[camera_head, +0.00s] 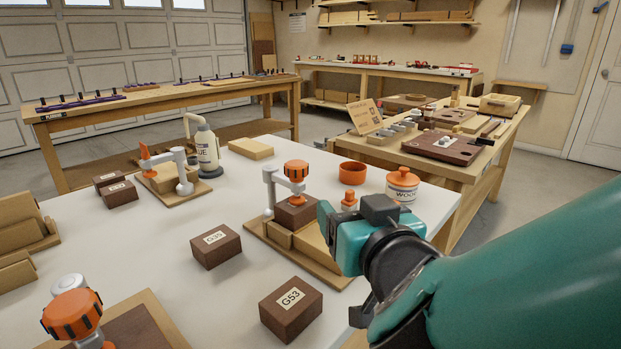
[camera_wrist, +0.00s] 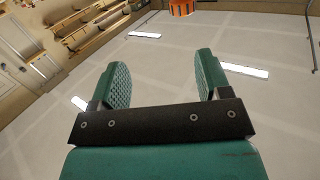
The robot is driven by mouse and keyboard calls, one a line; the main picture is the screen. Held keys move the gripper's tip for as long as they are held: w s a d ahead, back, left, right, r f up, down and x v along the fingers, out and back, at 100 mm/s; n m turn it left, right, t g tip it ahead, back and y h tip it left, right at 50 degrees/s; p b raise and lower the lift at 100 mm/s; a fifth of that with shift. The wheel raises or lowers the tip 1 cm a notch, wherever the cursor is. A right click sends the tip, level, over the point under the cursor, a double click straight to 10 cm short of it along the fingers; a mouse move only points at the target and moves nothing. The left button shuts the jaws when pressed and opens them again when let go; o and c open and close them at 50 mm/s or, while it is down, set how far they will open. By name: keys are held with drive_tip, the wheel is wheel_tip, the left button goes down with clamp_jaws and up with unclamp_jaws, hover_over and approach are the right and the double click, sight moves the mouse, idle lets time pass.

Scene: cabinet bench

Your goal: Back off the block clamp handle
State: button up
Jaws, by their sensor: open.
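A clamp (camera_head: 269,188) with a grey post and a ribbed orange knob handle (camera_head: 296,170) stands on a wooden base at the middle of the white bench. Its handle sits above a dark brown block (camera_head: 296,212). My teal gripper (camera_head: 328,232) is just right of this clamp and lower than the handle, partly hiding the base. In the wrist view my gripper (camera_wrist: 160,80) is open, with nothing between its two pads. An orange ribbed knob (camera_wrist: 182,7) shows at the top edge there, beyond the fingers.
A second orange-knobbed clamp (camera_head: 72,315) is at the front left. A lever clamp (camera_head: 165,160) and glue bottle (camera_head: 205,150) stand behind left. Loose dark blocks (camera_head: 291,308) (camera_head: 216,246) lie in front. An orange-lidded jar (camera_head: 402,185) and orange bowl (camera_head: 352,173) stand behind my gripper.

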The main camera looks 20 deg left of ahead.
sight(300, 169)
drive_tip(key=shift+n+y, duration=0.6)
drive_tip(key=shift+y, duration=0.1)
drive_tip(key=p+x, duration=0.2)
drive_tip(key=x, duration=0.3)
drive_tip(key=s+a+p+x, duration=0.1)
drive_tip(key=p+x, duration=0.1)
drive_tip(key=x, duration=0.4)
drive_tip(key=a+p+x, duration=0.1)
drive_tip(key=p+x, duration=0.1)
drive_tip(key=x, duration=0.4)
drive_tip(key=shift+s+a, duration=0.15)
drive_tip(key=shift+a, duration=0.05)
drive_tip(key=c, duration=0.9)
